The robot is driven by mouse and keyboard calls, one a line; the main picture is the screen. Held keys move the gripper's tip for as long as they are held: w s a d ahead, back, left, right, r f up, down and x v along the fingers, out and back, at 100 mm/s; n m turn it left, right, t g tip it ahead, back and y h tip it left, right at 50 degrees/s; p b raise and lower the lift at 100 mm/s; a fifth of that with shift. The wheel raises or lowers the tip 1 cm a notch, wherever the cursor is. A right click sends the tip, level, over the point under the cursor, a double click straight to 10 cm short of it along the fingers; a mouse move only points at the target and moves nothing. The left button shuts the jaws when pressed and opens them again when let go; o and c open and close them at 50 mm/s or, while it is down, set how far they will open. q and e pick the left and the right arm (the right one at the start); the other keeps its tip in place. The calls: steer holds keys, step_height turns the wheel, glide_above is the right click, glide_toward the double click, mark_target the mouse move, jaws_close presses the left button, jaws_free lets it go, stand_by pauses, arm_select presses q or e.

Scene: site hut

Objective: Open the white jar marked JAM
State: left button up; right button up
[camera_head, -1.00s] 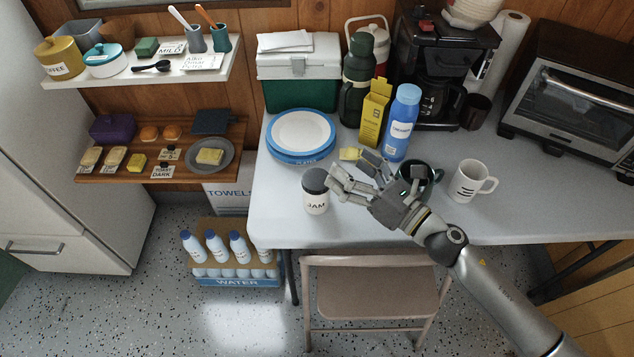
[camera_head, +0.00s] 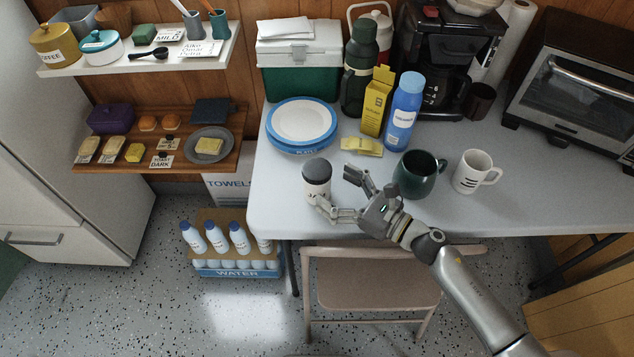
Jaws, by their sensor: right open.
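The white jar marked JAM (camera_head: 315,187) stands upright near the front left of the grey table, with its dark grey lid (camera_head: 317,170) on it. My right gripper (camera_head: 333,193) is open just to the right of the jar, its two fingers spread and pointing left toward it. The lower finger overlaps the jar's lower right side in the picture and partly covers the label; I cannot tell whether it touches. The upper finger is apart from the jar, up and to the right. My left gripper is not in view.
A dark green mug (camera_head: 414,176) stands close behind my right gripper, with a white mug (camera_head: 473,172) further right. Blue-rimmed plates (camera_head: 301,122), a yellow sponge (camera_head: 362,146), a yellow box (camera_head: 376,102) and a blue bottle (camera_head: 403,118) stand behind. A chair (camera_head: 368,280) is in front.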

mark_target(329, 184)
steer(key=x, duration=0.5)
steer(key=shift+w+a+p, duration=0.1)
steer(key=shift+a+p, duration=0.05)
steer(key=shift+p, duration=0.25)
